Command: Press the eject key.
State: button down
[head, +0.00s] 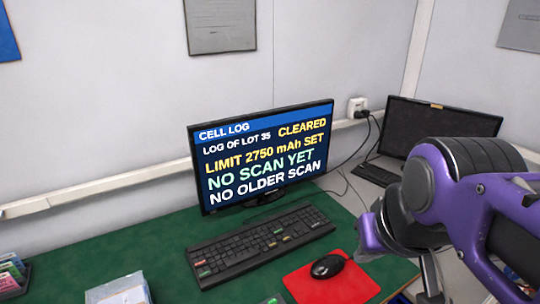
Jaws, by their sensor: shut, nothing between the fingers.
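No key marked eject can be read in the head view. The black keyboard (262,243) lies on the green desk mat (95,238) in front of the monitor. The monitor (265,155) shows "CELL LOG", "LOG OF LOT 35 CLEARED", "LIMIT 2750 mAh SET", "NO SCAN YET" and "NO OLDER SCAN". My purple and black arm fills the right side.
A black mouse (328,266) rests on a red pad (338,284) right of the keyboard. A clear-topped box (120,290) and a dark tray (14,284) of small packs stand at front left. A dark laptop (437,124) is at back right.

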aim_at(201, 263)
jog(key=k+u, duration=0.1)
jog(key=u, duration=0.4)
jog(key=k+j+u, duration=0.1)
jog(key=u, duration=0.4)
